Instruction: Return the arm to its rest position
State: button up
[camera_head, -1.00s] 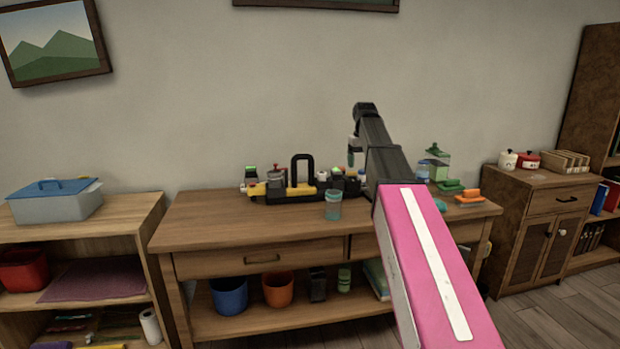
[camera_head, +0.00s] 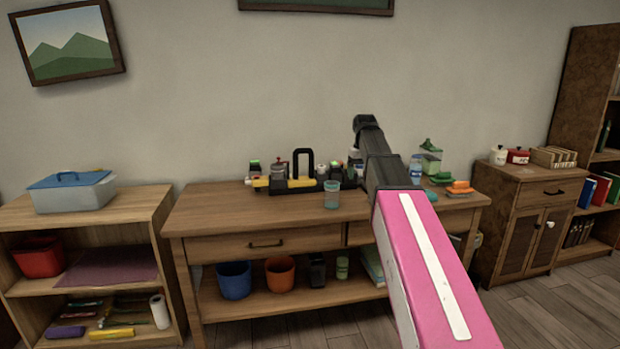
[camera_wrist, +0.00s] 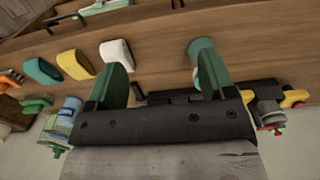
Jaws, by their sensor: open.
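My arm, with a pink link and dark grey links (camera_head: 385,165), reaches out over the wooden workbench (camera_head: 215,208). In the wrist view my gripper (camera_wrist: 163,74) is open, with its two green fingers spread apart and nothing visible between them. In the head view the gripper is mostly hidden behind the arm's dark far end. A teal cup (camera_head: 332,195) stands near the middle of the bench. In the wrist view the cup (camera_wrist: 200,47) appears just past the right finger; I cannot tell whether they touch.
A black caddy with a handle (camera_head: 304,166) stands on the bench left of the arm. A water bottle (camera_head: 416,171) and orange-topped brush (camera_head: 459,188) are to the right. A shelf with a blue-lidded box (camera_head: 75,193) is left, a cabinet (camera_head: 520,215) right. Bare floor shows at lower right.

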jog(key=s+f, duration=0.8)
jog(key=f, duration=0.4)
jog(key=s+f+m, duration=0.1)
jog(key=s+f, duration=0.8)
jog(key=f, duration=0.4)
jog(key=s+f+m, duration=0.1)
jog(key=s+f, duration=0.8)
jog(key=f, duration=0.3)
jog(key=shift+f, duration=0.15)
